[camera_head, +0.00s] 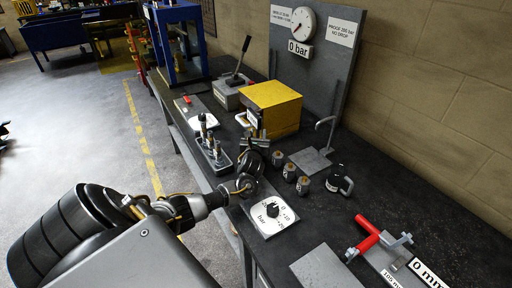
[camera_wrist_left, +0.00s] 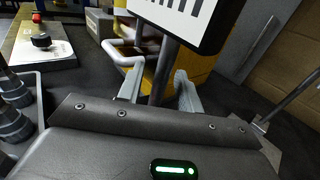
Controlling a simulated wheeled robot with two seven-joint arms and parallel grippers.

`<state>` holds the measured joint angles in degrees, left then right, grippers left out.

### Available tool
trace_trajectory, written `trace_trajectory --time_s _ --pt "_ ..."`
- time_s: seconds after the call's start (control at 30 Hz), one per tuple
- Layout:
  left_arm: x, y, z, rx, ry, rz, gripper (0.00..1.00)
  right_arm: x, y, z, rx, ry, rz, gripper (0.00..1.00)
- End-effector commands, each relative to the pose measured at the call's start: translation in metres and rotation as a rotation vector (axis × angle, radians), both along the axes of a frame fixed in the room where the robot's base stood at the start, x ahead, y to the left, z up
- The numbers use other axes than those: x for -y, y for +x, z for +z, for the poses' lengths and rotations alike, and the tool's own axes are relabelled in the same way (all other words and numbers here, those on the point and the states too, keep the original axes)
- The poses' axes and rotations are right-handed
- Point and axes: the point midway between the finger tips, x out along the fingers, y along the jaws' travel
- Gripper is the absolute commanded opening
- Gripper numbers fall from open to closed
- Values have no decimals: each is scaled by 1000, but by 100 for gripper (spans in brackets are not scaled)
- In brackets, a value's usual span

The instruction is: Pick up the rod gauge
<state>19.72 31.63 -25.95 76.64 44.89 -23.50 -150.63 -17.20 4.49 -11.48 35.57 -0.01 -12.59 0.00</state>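No label in view names the rod gauge, and I cannot tell for certain which thing it is. A red-handled tool with a grey forked metal end (camera_head: 370,234) lies at the right of the bench, on a plate marked "0 mm". My left gripper (camera_head: 258,138) is over the bench in front of the yellow box, far from that tool. In the left wrist view its two fingers (camera_wrist_left: 160,92) are apart. A grey post (camera_wrist_left: 164,74) bearing a dark-framed white plate shows between them; whether they touch it is unclear. My right gripper is not in view.
A yellow box (camera_head: 274,104) stands behind my left gripper. A dark tray (camera_head: 222,167) with upright metal pieces is left of it. Several small cylinders (camera_head: 289,172) and a black mug-like item (camera_head: 335,180) stand to its right. A dial plate (camera_head: 268,220) lies nearer.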

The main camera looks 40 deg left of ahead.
Motion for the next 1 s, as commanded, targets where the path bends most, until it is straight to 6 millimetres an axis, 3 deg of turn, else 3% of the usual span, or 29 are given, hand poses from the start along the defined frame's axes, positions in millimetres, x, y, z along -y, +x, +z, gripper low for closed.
trace_trajectory --time_s 0.17,0.43,1.0 --pt "0 0 0 0 0 0 34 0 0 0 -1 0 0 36" --pt "0 0 0 -1 1 0 0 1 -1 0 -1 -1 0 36" --pt "0 0 0 -1 1 0 0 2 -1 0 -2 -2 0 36"
